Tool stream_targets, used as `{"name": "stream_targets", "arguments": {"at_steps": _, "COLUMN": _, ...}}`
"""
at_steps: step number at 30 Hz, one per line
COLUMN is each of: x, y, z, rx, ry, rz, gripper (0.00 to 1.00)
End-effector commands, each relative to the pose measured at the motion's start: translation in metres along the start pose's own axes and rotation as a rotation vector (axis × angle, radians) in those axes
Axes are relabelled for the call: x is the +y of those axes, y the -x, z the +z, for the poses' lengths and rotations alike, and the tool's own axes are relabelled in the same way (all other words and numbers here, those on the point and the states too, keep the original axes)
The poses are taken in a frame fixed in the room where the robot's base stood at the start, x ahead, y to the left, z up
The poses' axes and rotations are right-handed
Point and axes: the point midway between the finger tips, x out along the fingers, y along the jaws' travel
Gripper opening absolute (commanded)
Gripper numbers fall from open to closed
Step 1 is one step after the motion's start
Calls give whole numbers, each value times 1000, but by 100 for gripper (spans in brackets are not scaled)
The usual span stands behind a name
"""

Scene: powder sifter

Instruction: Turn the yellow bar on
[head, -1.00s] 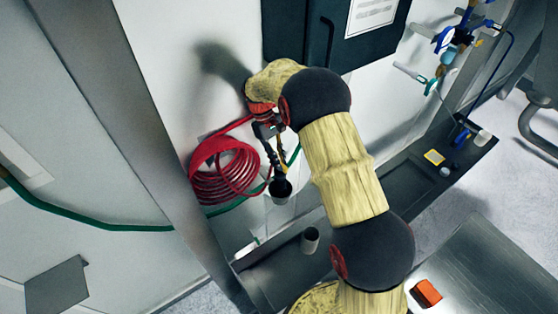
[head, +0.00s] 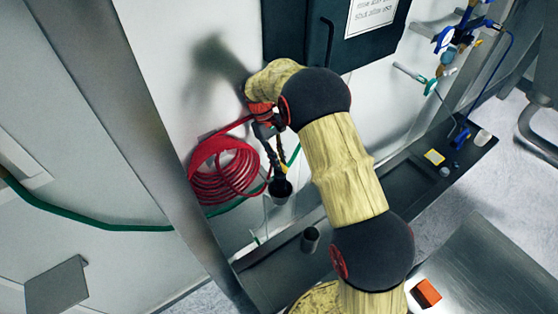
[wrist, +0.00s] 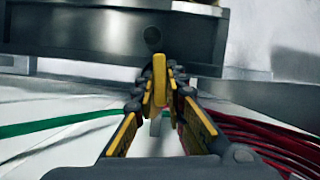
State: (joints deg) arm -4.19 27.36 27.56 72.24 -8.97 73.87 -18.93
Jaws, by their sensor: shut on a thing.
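The yellow bar (wrist: 159,80) stands upright in the middle of the wrist view, between the fingertips of my gripper (wrist: 160,86). My gripper is shut on the bar, with a yellow-lined finger on each side of it. In the head view, my gripper (head: 276,160) points down beside the red coiled hose, close to the wall. The bar itself is too small and too hidden by the fingers to make out in the head view.
A red coiled hose (head: 225,172) hangs on the wall just left of my gripper. A dark cup (head: 280,190) is right below it. Another dark cup (head: 310,240) stands on the ledge. A green hose (head: 90,224) runs along the wall. An orange block (head: 426,293) lies on the grey table.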

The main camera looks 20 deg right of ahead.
Motion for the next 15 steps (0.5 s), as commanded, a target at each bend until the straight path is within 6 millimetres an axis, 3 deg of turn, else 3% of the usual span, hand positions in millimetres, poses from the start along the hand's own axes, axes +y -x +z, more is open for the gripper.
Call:
{"name": "stream_targets", "arguments": {"at_steps": 5, "x": 0, "y": 0, "z": 0, "rx": -1, "ry": 0, "rz": 0, "gripper": 0}}
{"name": "stream_targets", "arguments": {"at_steps": 6, "x": 0, "y": 0, "z": 0, "rx": -1, "ry": 0, "rz": 0, "gripper": 14}}
{"name": "stream_targets", "arguments": {"at_steps": 15, "x": 0, "y": 0, "z": 0, "rx": -1, "ry": 0, "rz": 0, "gripper": 31}}
